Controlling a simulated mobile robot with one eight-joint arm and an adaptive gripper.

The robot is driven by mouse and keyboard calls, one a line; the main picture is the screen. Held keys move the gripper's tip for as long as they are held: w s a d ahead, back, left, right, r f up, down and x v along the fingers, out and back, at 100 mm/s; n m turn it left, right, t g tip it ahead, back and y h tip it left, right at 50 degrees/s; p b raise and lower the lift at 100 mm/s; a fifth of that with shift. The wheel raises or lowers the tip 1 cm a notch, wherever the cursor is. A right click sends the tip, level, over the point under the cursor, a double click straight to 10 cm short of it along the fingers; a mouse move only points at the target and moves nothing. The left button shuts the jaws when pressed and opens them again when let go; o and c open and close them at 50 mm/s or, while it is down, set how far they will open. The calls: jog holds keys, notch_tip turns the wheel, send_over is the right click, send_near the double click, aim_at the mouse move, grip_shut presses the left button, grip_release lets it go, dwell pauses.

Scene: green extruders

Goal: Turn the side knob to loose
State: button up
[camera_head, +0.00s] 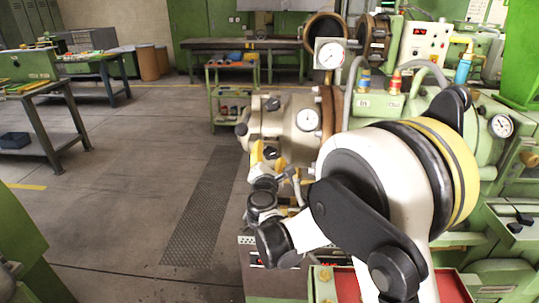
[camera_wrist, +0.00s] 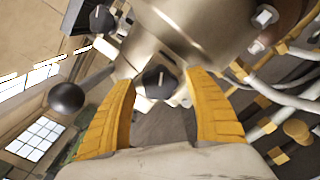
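My gripper (camera_wrist: 163,78) has two yellow fingers, spread apart. Between their tips in the wrist view is a black knob (camera_wrist: 160,84) with a pale pointer line, on the underside of the metal extruder housing (camera_wrist: 195,30). A gap shows on both sides of the knob, so the fingers do not appear closed on it. In the head view my gripper (camera_head: 268,155) is at the lower left side of the extruder housing (camera_head: 285,118), and the knob between the fingers is hard to make out. Which knob is the side knob is not marked.
A second black knob (camera_wrist: 102,19) with a pale line and a black ball handle (camera_wrist: 66,97) are close by in the wrist view. Pipes and yellow fittings (camera_wrist: 298,131) crowd the right. In the head view a round gauge (camera_head: 308,119) faces forward, and open floor (camera_head: 120,165) lies left.

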jog(key=shift+s, duration=0.1)
jog(key=s, duration=1.1)
jog(key=shift+s+a, duration=0.2)
jog(key=shift+s, duration=0.2)
jog(key=s+d+m+g+h, duration=0.1)
jog(key=s+d+m+g, duration=0.15)
jog(key=d+m, duration=0.35)
jog(key=s+d+r+m+g+h, duration=0.1)
jog(key=s+d+m+g, duration=0.2)
jog(key=d, duration=0.4)
jog(key=s+d+m+g+h, duration=0.1)
jog(key=s+d+m, duration=0.2)
jog(key=d+m, duration=0.35)
jog(key=s+d+f+m+g+y, duration=0.1)
jog(key=s+m+g, duration=0.1)
jog(key=s+m, duration=0.4)
jog(key=s+d+f+m+g+y, duration=0.1)
jog(key=s+m, duration=0.5)
jog(key=s, duration=0.6)
jog(key=shift+s+d+f+g+y, duration=0.25)
jog(key=shift+d+f+g+y, duration=0.1)
jog(key=shift+f+g+y, duration=0.45)
